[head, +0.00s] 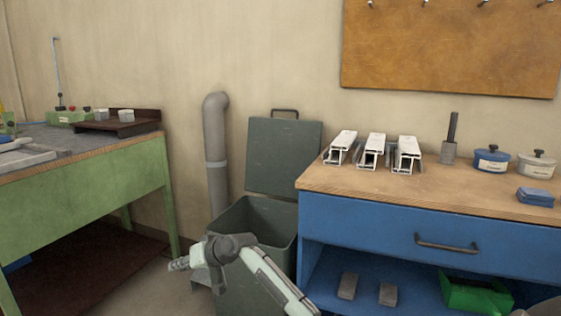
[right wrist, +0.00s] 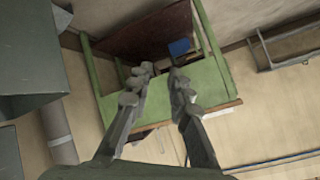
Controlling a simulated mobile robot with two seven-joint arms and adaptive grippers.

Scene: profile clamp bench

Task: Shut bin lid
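The grey-green bin (head: 250,284) stands on the floor between the green bench and the blue bench. Its lid (head: 284,155) is open, standing up at the back against the wall, with a handle on its top edge. The bin's mouth is uncovered and its inside looks dark. My right gripper (head: 182,272) is in front of the bin at its left, apart from the lid, and my arm hides part of the bin's front. In the right wrist view the right gripper (right wrist: 160,74) has its two fingers apart with nothing between them. My left gripper is not in view.
A grey pipe (head: 216,150) runs up the wall left of the lid. The blue bench (head: 390,230) stands close on the bin's right, with white profiles (head: 373,150) on top. The green bench (head: 90,210) is at the left. Some floor is free between it and the bin.

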